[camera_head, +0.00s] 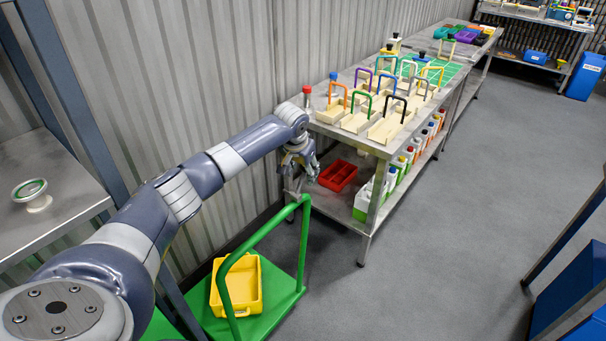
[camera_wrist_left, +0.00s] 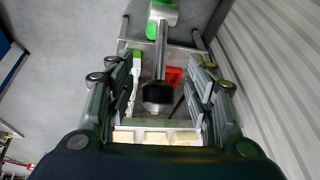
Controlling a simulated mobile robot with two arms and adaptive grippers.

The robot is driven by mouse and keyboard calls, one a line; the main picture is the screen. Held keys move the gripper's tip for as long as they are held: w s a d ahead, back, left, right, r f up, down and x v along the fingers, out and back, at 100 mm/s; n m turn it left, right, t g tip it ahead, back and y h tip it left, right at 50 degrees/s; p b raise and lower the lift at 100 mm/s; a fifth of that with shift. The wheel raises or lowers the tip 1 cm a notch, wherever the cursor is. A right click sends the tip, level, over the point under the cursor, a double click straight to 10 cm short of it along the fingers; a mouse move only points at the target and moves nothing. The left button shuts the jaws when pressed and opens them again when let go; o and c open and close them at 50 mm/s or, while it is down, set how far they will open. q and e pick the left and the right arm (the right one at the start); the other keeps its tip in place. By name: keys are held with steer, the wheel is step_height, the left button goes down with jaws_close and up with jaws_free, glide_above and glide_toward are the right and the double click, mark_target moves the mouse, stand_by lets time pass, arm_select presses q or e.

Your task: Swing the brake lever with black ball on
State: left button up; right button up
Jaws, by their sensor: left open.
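My left gripper (camera_head: 301,172) is in front of the near end of the metal shelf table, just above the top corner of a green push cart's handle (camera_head: 304,199). In the left wrist view its two fingers stand wide apart, one on each side, and the gripper (camera_wrist_left: 160,85) is open. Between them a grey metal lever with a black end (camera_wrist_left: 158,95) points toward the wrist camera. The lever runs up the picture to a silver and green part (camera_wrist_left: 163,12). I cannot tell whether a finger touches it. In the head view the lever is not clearly seen. My right gripper is not in view.
The green cart carries a yellow tray (camera_head: 238,285). The metal table (camera_head: 372,150) holds wooden blocks with coloured handles, and a red bin (camera_head: 338,175) sits on its lower shelf. A corrugated wall (camera_head: 215,90) runs close behind my arm.

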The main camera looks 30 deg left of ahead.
mark_target(303, 174)
arm_select(q)
steer(key=shift+x, duration=1.6)
jaws_close()
